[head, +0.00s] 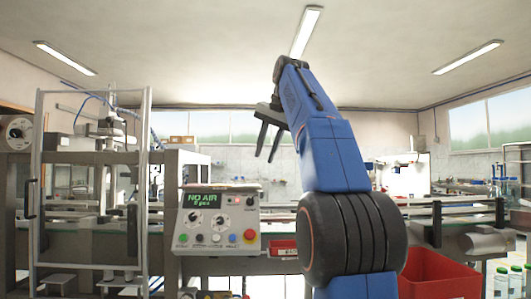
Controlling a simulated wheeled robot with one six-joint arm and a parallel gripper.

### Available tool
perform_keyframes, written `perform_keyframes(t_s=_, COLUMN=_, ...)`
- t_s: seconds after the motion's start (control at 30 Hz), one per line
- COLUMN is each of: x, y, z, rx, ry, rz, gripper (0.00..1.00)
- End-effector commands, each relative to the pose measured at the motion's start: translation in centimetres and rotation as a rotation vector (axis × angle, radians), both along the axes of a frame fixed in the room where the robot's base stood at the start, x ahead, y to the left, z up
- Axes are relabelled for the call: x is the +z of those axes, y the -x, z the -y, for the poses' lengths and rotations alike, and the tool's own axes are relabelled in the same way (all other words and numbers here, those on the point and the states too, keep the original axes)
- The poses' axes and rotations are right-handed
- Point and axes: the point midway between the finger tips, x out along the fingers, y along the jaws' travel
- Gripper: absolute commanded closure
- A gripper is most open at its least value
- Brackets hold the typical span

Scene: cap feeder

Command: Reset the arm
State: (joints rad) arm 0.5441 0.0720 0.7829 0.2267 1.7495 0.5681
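My blue arm (333,152) rises on the right of centre in the head view and bends over at the top. My gripper (264,158) hangs from its end with two dark fingers pointing down. The fingers are apart, and nothing shows between them. The gripper is in the air, above and in front of the control panel as seen here, and appears to touch nothing.
A control panel (218,236) with a screen reading "NO AIR" stands at centre left. A framed machine door (37,190) is at the left. A conveyor (440,212) runs behind my arm. A red bin (440,278) and several white bottles (501,282) are at the lower right.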

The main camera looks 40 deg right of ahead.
Motion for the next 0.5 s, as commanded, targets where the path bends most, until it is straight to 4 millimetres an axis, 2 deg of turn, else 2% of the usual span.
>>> perform_keyframes(t_s=0.33, x=-0.1, y=0.0, z=-0.2, rx=0.004, ry=0.001, rz=-0.001, gripper=0.72)
perform_keyframes(t_s=0.5, x=-1.4, y=0.4, z=-1.9, rx=0.041, ry=0.014, rz=-0.011, gripper=0.72)
